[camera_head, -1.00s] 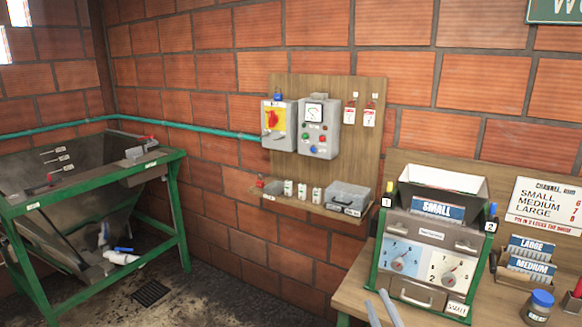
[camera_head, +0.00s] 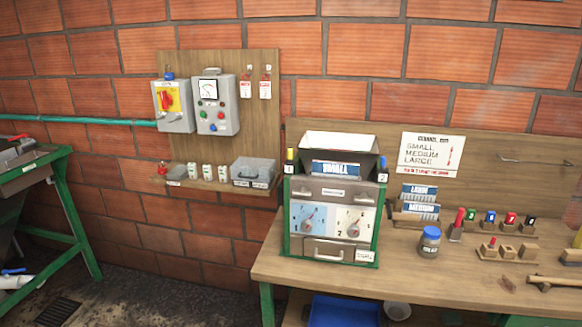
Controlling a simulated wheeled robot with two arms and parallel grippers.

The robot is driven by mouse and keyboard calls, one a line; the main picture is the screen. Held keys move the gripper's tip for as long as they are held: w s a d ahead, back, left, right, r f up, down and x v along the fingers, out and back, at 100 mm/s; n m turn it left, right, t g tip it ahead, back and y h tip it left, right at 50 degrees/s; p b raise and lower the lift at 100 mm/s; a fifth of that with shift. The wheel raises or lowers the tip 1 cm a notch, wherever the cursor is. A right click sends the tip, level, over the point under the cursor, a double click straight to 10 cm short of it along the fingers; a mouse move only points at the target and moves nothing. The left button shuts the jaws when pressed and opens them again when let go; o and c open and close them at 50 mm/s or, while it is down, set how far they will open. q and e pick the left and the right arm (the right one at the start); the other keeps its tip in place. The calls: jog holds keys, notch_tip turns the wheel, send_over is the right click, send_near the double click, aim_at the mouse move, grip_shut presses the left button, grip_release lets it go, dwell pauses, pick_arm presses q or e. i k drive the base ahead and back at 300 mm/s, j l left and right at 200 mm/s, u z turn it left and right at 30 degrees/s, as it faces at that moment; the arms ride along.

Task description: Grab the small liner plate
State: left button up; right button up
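The small liner plate (camera_head: 335,169), with a blue label reading SMALL, sits at the front of the hopper on top of the green-framed machine (camera_head: 334,219) on the wooden bench. The LARGE plate (camera_head: 419,193) and the MEDIUM plate (camera_head: 414,210) stand in a rack to the right of the machine. Neither of my grippers shows in this view, so their state cannot be seen.
The wooden bench (camera_head: 300,272) holds a blue-lidded jar (camera_head: 429,242), several coloured markers and small wooden blocks (camera_head: 508,251). A blue bin (camera_head: 345,312) is below. A control panel (camera_head: 217,105) hangs left of the machine. A green-framed tank (camera_head: 65,195) stands at left.

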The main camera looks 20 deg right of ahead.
aim_at(340, 170)
jog(key=i+j, duration=0.2)
jog(key=i, duration=0.25)
jog(key=i+j, duration=0.25)
jog(key=i, duration=0.2)
jog(key=i+j, duration=0.2)
jog(key=i, duration=0.25)
